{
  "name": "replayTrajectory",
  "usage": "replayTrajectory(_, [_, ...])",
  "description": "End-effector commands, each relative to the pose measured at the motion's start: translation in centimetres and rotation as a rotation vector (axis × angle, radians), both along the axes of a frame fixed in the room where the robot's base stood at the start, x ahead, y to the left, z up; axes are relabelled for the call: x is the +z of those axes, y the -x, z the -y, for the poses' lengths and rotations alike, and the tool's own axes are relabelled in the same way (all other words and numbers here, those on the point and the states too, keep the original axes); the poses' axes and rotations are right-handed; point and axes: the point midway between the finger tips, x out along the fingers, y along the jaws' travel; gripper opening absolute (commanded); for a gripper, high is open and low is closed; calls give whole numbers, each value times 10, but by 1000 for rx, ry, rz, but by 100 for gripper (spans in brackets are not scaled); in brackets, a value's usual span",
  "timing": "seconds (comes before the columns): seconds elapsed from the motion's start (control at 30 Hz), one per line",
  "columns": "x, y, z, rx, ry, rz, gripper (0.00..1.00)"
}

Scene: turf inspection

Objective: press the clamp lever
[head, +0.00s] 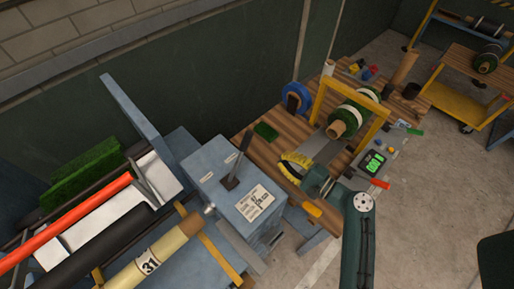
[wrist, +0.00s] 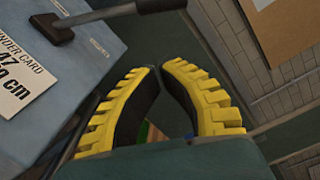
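The clamp lever (head: 238,160) is a black handle on a dark base on top of a blue-grey box (head: 210,160). It stands tilted up, leaning to the upper right. In the wrist view the lever (wrist: 105,15) crosses the upper left, its base on the box top (wrist: 90,60). My gripper (head: 284,165) has yellow ribbed fingers and is to the right of the box, apart from the lever. In the wrist view my gripper's fingertips (wrist: 161,67) come almost together with nothing visible between them. The lever is beyond the fingertips to the upper left.
A white printed card (head: 254,202) lies on the box top. Rollers, one red (head: 70,220), lie at left.

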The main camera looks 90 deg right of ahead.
Motion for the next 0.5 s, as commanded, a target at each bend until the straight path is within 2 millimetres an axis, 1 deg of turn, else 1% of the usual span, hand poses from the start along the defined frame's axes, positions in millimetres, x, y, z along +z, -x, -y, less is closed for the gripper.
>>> replayTrajectory(0.03, [-7, 11, -1, -30, -26, 39, 0])
replayTrajectory(0.13, [-10, 20, -2, -56, -51, 82, 0])
replayTrajectory(0.5, [-8, 18, 0, -56, -52, 86, 0])
